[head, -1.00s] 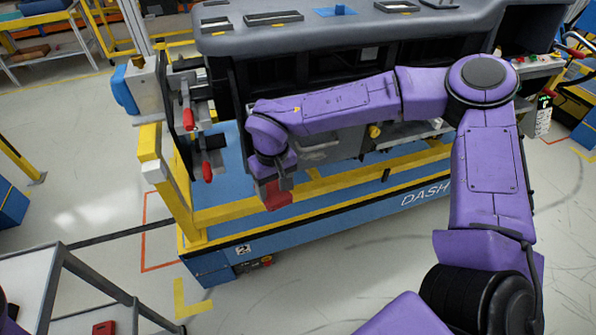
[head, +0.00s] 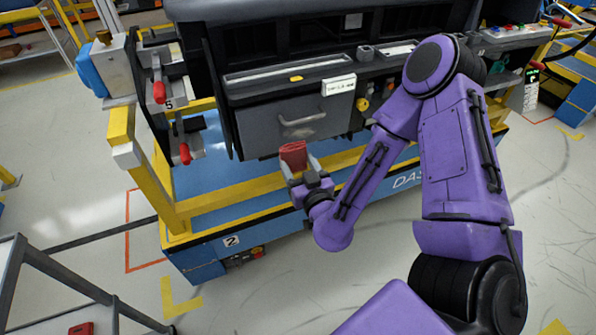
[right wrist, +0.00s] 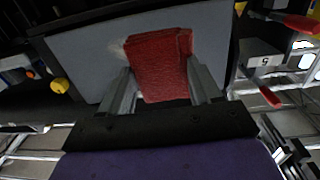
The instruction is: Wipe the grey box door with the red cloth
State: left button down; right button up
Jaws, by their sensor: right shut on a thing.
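The grey box door (head: 262,128) is upright and shut on the front of the dashboard module, with a curved handle at its middle. A pale smudge shows on it below the handle, and it also shows in the right wrist view beside the cloth. My right gripper (head: 300,172) is shut on the folded red cloth (head: 293,155), just in front of the door's lower edge. In the right wrist view the cloth (right wrist: 158,66) sits between the two fingers and covers part of the door (right wrist: 85,60); I cannot tell if it touches. My left gripper is not in view.
Red-handled levers (head: 159,92) stand left of the door. A yellow frame rail (head: 240,192) runs below it, above the blue base. A yellow knob (head: 362,104) and a small white label (head: 339,85) are to its right. A grey cart (head: 60,270) stands at the lower left.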

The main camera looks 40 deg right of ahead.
jog(key=shift+s+a+y, duration=0.15)
jog(key=shift+y, duration=0.15)
jog(key=shift+r+n+t, duration=0.15)
jog(key=shift+n+t, duration=0.15)
jog(key=p+x, duration=0.2)
jog(key=x, duration=0.2)
jog(key=shift+a+x, duration=0.2)
jog(key=shift+x, duration=0.7)
jog(key=shift+x, duration=1)
